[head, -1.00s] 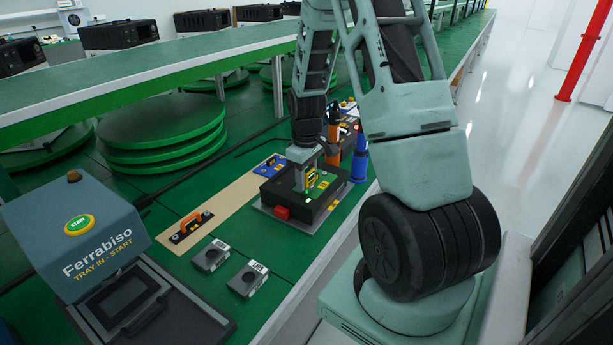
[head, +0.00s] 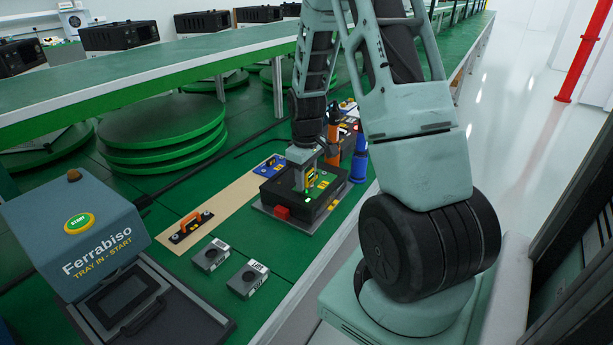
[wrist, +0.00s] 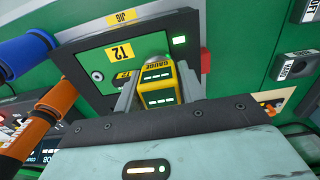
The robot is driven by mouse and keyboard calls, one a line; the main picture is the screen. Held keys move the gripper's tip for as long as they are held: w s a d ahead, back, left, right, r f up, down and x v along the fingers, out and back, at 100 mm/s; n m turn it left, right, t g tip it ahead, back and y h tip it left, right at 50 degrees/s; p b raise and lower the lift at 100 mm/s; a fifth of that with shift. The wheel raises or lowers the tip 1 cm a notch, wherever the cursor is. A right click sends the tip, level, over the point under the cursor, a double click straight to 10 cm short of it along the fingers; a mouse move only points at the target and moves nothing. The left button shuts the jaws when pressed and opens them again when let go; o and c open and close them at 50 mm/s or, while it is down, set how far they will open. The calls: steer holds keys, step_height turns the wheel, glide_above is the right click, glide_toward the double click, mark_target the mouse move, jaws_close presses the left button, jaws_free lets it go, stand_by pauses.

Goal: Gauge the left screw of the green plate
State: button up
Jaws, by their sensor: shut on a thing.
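My gripper (wrist: 158,92) is shut on the yellow gauge (wrist: 157,70), which shows lit green bars on its faces. In the head view my gripper (head: 304,176) points down at the jig. One screw (wrist: 97,76) shows bare on the plate, left of the gauge in the wrist view. The gauge stands over the plate near its other side. Its lower tip and whatever is under it are hidden, so I cannot tell whether it touches a screw.
An orange tool (head: 333,134) and a blue tool (head: 358,160) stand upright close behind the jig. A red block (head: 282,212) sits on the jig's side. A beige strip (head: 222,207) carries an orange-handled plate (head: 191,226). Two grey blocks (head: 248,279) lie in front.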

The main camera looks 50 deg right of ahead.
mark_target(306, 171)
steer(key=shift+s+a+f, duration=0.15)
steer(key=shift+s+f, duration=0.05)
steer(key=shift+f, duration=0.25)
steer(key=shift+s+a+f, duration=0.1)
steer(key=shift+s+f, duration=0.05)
steer(key=shift+f, duration=0.3)
steer(key=o, duration=1.2)
steer(key=shift+r, duration=0.1)
steer(key=shift+d+r, duration=0.1)
steer(key=shift+r, duration=0.2)
step_height(306, 171, up, 18)
steer(key=shift+w+r+p, duration=0.15)
steer(key=shift+r+p, duration=0.05)
steer(key=shift+p, duration=0.1)
